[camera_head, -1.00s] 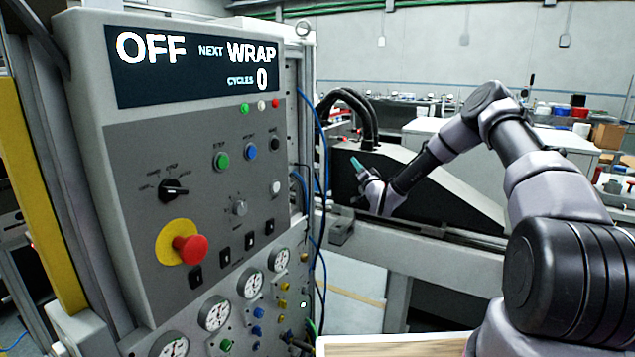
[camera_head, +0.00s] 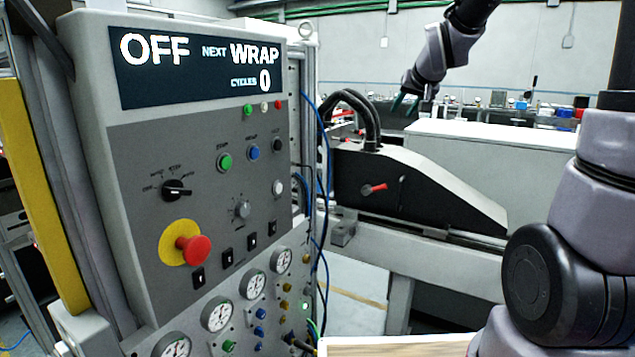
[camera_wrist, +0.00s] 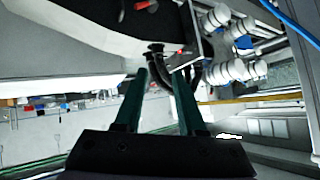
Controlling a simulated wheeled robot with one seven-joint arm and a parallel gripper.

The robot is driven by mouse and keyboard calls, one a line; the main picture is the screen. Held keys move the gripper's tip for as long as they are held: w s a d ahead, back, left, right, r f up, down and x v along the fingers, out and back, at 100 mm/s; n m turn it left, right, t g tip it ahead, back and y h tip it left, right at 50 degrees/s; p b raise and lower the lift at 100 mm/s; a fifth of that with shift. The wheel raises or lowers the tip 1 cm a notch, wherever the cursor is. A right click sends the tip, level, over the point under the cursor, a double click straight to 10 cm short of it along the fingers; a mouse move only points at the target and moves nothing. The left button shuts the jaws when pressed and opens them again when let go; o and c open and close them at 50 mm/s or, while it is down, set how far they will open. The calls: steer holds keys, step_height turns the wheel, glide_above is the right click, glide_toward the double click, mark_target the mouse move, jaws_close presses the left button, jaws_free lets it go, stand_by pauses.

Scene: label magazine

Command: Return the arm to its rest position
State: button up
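My gripper (camera_head: 404,103) is raised at the upper middle of the head view, above and behind the black sloped machine housing, pointing down and to the left. In the wrist view its two green fingers (camera_wrist: 158,100) stand apart with nothing between them. My arm rises along the right side of the head view and partly leaves the top of the picture. The control panel (camera_head: 120,215) reads OFF, NEXT WRAP, CYCLES 0. A red-handled lever (camera_head: 374,188) shows on the black face of the housing (camera_head: 440,200), clear of my gripper.
The panel has a red emergency button (camera_head: 193,249) and a black selector (camera_head: 178,190). Black hoses (camera_head: 368,125) arch over the housing. A long white cabinet (camera_head: 500,145) and a cluttered bench stand behind. A wooden-topped surface (camera_head: 400,347) is at the bottom edge.

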steer(key=s+d+m+g, duration=0.1)
steer(key=s, duration=1.3)
steer(key=s+d+r+g+y, duration=0.1)
steer(key=s+g, duration=0.1)
steer(key=s, duration=1.2)
steer(key=shift+d+r+m+g, duration=0.25)
steer(key=shift+m+g, duration=0.05)
steer(key=shift+m, duration=0.1)
